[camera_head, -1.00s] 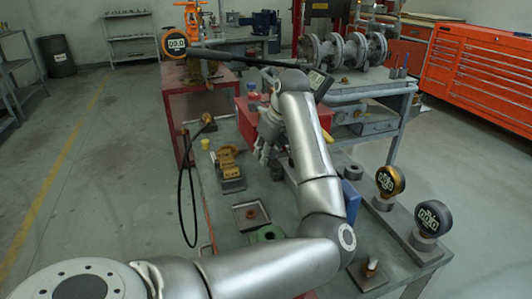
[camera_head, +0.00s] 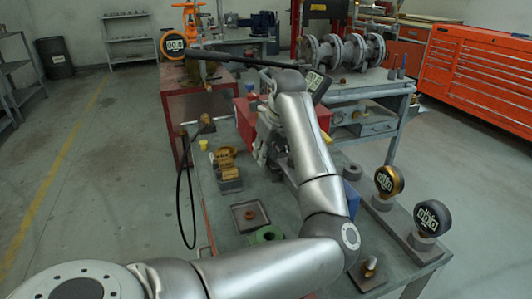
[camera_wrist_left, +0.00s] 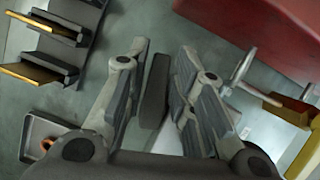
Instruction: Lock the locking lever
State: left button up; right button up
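My left gripper (camera_head: 262,146) is above the middle of the green-grey workbench, beside a red box (camera_head: 245,118), and its own arm partly hides it. In the left wrist view the gripper (camera_wrist_left: 158,75) has its fingers spread apart. A dark grey rounded bar (camera_wrist_left: 153,90) shows between them, with a gap on at least the right side. I cannot tell whether this bar is the locking lever or whether it touches a finger. No other part is clearly a locking lever. My right gripper is not in view.
Yellow-brown parts on a dark holder (camera_head: 226,168) and a tray (camera_head: 250,217) lie left on the bench. Two round gauges (camera_head: 389,181) (camera_head: 432,218) stand at right.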

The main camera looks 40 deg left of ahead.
pick_arm(q)
jog(key=shift+s+n, duration=0.2)
jog(key=shift+n, duration=0.3)
jog(key=shift+r+p, duration=0.3)
jog(key=shift+r, duration=0.05)
jog(key=w+v, duration=0.1)
jog(key=v, duration=0.9)
notch_tip(320, 180, up, 19)
jog(key=p, duration=2)
send_over(275, 165)
jog(key=shift+s+r+p, duration=0.6)
jog(key=shift+s+r, duration=0.1)
jog(key=shift+s, duration=0.05)
